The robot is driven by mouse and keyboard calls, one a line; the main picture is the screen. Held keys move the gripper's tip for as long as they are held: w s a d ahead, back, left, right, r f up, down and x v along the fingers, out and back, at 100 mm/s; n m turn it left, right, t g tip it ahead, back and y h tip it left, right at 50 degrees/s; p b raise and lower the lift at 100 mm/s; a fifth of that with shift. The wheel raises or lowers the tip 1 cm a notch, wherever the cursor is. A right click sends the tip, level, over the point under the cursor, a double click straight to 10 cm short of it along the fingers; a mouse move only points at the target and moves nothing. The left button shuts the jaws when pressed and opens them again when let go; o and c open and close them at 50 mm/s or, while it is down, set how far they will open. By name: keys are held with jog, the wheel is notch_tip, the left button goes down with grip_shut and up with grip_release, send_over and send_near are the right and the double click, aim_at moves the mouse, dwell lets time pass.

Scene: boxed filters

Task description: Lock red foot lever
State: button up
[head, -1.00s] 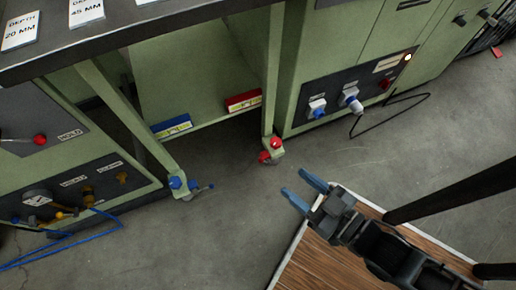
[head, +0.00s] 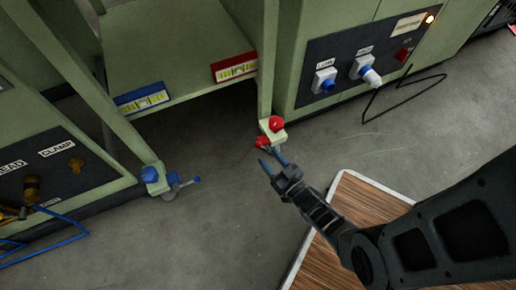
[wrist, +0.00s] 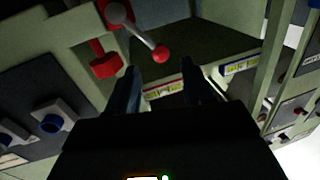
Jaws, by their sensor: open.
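The red foot (head: 272,128) stands at the bottom of the right leg of the green bench, with a red knob on top and a red part low at its side. In the wrist view, its lever is a grey rod with a red ball end (wrist: 161,54), above and between my fingertips in the picture. My gripper (head: 272,158) is open and empty, low and just in front of the red foot. In the wrist view its two dark fingers (wrist: 160,80) stand apart, with a gap visible to the ball. In the head view the lever is largely hidden near the fingertips.
A blue foot (head: 152,176) with a blue-ended lever is on the left leg. A cabinet with plugs (head: 369,75) and a black cable stands right. Floor between the feet is clear.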

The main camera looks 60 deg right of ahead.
aim_at(258, 144)
jog(key=shift+b+x, duration=1.05)
jog(key=shift+x, duration=2.7)
jog(key=shift+c, duration=0.3)
grip_shut()
